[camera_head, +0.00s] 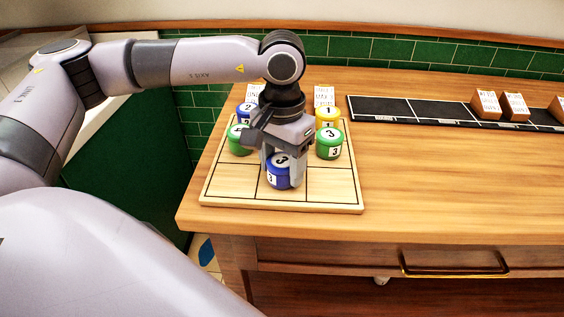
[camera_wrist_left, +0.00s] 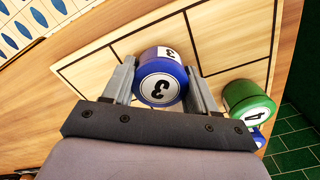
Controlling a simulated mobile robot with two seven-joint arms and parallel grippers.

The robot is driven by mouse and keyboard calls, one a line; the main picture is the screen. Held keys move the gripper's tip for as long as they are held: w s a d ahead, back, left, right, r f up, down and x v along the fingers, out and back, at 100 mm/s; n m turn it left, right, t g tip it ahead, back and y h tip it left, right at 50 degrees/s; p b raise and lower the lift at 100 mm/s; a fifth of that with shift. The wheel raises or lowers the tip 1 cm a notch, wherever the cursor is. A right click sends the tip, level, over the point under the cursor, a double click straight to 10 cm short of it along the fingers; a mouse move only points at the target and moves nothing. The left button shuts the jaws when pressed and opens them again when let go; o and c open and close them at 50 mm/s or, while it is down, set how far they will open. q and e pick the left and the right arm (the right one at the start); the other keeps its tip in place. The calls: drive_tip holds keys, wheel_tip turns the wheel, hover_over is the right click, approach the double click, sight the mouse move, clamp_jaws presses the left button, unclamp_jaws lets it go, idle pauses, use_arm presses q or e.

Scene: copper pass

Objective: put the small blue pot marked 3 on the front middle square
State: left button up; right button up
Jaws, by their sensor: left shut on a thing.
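The small blue pot marked 3 (camera_head: 280,174) is between the fingers of my left gripper (camera_head: 284,180), which is shut on it. The pot is upright at the front middle square of the wooden board (camera_head: 228,188). I cannot tell whether its base touches the board. In the left wrist view the blue pot (camera_wrist_left: 160,78) shows its white 3 labels on lid and side, with a finger of my left gripper (camera_wrist_left: 158,88) on each side. My right gripper is not in view.
Green pots stand left (camera_head: 239,141) and right (camera_head: 329,144) in the middle row. A blue pot marked 2 (camera_head: 246,110) and a yellow pot marked 1 (camera_head: 328,114) stand behind them. The front corner squares are bare. A black strip (camera_head: 390,110) with brown blocks (camera_head: 487,105) lies at right.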

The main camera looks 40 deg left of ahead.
sight(282, 161)
use_arm(q)
drive_tip(key=shift+f, duration=0.1)
drive_tip(key=o, duration=0.7)
drive_tip(key=shift+f, duration=0.1)
drive_tip(key=o, duration=0.4)
drive_tip(key=shift+r, duration=0.2)
drive_tip(key=shift+r, duration=0.25)
wheel_tip(282, 161, up, 12)
drive_tip(key=shift+f, duration=0.2)
